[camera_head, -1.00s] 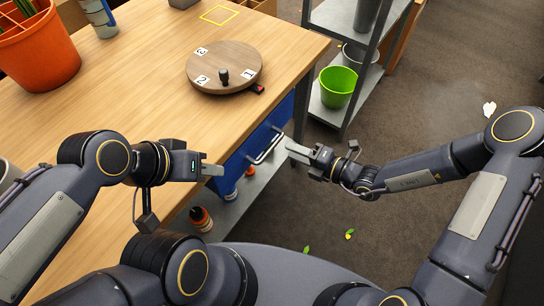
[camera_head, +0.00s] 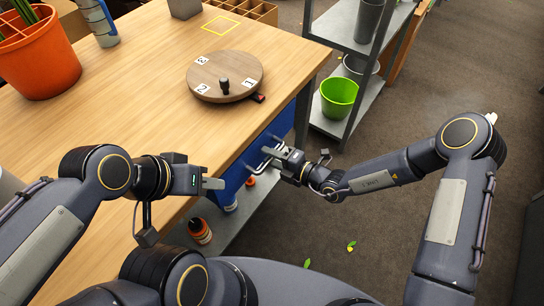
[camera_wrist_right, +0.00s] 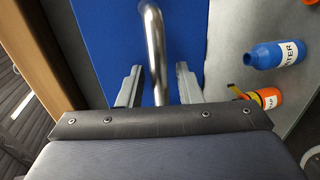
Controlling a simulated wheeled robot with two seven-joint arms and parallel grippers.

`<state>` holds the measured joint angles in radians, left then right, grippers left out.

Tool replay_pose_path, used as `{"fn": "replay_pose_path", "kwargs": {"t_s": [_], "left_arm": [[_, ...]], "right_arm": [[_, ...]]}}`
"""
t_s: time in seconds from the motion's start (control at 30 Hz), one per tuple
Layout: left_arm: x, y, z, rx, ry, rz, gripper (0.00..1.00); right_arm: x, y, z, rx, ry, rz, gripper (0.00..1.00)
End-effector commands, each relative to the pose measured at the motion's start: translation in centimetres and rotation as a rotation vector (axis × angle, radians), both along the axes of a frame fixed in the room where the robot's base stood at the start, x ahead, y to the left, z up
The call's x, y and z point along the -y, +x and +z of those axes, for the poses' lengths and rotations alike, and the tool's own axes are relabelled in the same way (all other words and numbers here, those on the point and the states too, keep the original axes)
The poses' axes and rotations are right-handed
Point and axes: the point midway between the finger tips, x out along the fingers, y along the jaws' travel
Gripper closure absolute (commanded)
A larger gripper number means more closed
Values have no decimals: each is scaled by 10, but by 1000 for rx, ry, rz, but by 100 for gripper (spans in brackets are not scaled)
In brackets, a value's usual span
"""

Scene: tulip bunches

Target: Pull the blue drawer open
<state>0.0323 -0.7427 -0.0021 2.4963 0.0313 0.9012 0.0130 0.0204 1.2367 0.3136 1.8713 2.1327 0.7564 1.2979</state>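The blue drawer (camera_head: 237,174) sits under the wooden table's right edge and looks shut. It also fills the middle of the right wrist view (camera_wrist_right: 112,35). Its metal bar handle (camera_wrist_right: 154,50) runs between the two fingers of my right gripper (camera_wrist_right: 158,88), with gaps on both sides, so the gripper is open around it. In the head view my right gripper (camera_head: 275,157) is at the handle (camera_head: 262,165), partly covering it. My left gripper (camera_head: 213,184) is over the table's near edge, away from the drawer; its finger gap is not clear.
On the wooden table (camera_head: 130,110) stand a round turntable (camera_head: 225,76) and an orange pot (camera_head: 38,55). Below lies a shelf with a blue bottle (camera_wrist_right: 275,54) and an orange bottle (camera_wrist_right: 263,97). A grey rack with a green bucket (camera_head: 339,96) stands behind.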

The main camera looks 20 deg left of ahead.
Motion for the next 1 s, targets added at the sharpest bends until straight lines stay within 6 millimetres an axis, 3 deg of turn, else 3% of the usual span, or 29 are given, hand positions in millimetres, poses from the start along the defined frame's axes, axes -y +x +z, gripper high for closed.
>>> {"fn": "replay_pose_path", "kwargs": {"t_s": [0.03,0.27,0.67,0.87,1.0], "left_arm": [[0,0,0,0,0,0,64],[0,0,0,0,0,0,64],[0,0,2,0,0,0,64],[0,0,11,0,0,0,64],[0,0,21,0,0,0,64]], "right_arm": [[0,0,0,0,0,0,71],[0,0,0,0,0,0,100],[5,-1,0,-1,-1,-2,100],[29,-9,2,-3,-2,-4,100],[59,-20,2,-5,-2,-6,100]]}}
